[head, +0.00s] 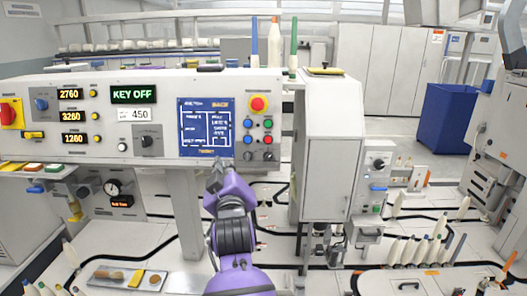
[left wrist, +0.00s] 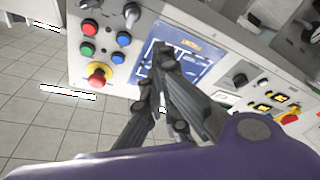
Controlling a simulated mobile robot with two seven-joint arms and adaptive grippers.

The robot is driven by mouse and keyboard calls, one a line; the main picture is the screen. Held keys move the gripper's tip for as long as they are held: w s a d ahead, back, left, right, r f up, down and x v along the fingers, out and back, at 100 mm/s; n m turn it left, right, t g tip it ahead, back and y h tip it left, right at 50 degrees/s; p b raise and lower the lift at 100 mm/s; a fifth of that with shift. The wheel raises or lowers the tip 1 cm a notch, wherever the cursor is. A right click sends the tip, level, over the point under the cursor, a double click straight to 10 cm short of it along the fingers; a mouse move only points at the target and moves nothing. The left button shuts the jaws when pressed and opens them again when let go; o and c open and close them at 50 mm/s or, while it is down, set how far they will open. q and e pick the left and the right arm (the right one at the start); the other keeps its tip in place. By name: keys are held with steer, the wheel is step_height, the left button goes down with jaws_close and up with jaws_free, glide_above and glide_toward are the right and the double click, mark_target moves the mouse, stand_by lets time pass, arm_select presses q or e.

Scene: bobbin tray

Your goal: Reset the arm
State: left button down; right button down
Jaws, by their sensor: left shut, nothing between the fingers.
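My left arm is purple and rises from the bottom middle of the head view. Its dark gripper (head: 219,172) is in front of the lower edge of a control panel (head: 165,140), just below the blue screen (head: 206,127). In the left wrist view the gripper's fingers (left wrist: 158,62) are together with nothing between them, over the blue screen (left wrist: 190,60). I cannot tell whether the fingertips touch the panel. My right gripper is not seen in either view.
The panel carries a red emergency button (head: 258,104), coloured push buttons and a "KEY OFF" display (head: 133,94). A grey cabinet (head: 327,150) stands right of it. Several bobbins (head: 420,250) stand on the tray at the lower right. A blue bin (head: 449,118) is farther back.

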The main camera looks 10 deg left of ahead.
arm_select(q)
steer(key=s+d+f+m+g+h+p, duration=0.15)
steer(key=s+f+m, duration=0.3)
steer(key=f, duration=0.45)
steer(key=s+d+f+m+h, duration=0.25)
steer(key=s+f, duration=0.35)
steer(key=f, duration=0.3)
steer(key=s+d+f+m+g+h, duration=0.1)
steer(key=s+d+f+m+h, duration=0.25)
steer(key=f, duration=0.55)
steer(key=s+a+f+g, duration=0.1)
steer(key=s+f, duration=0.4)
steer(key=s, duration=0.5)
steer(key=s+a+f+m+g+p, duration=0.1)
steer(key=s+f+g, duration=0.1)
steer(key=s+f, duration=0.4)
steer(key=s+a+f+g, duration=0.1)
steer(key=s+f, duration=0.5)
steer(key=s, duration=0.9)
steer(key=shift+s+f+m+g, duration=0.25)
steer(key=shift+s+m+g, duration=0.1)
steer(key=shift+g, duration=0.5)
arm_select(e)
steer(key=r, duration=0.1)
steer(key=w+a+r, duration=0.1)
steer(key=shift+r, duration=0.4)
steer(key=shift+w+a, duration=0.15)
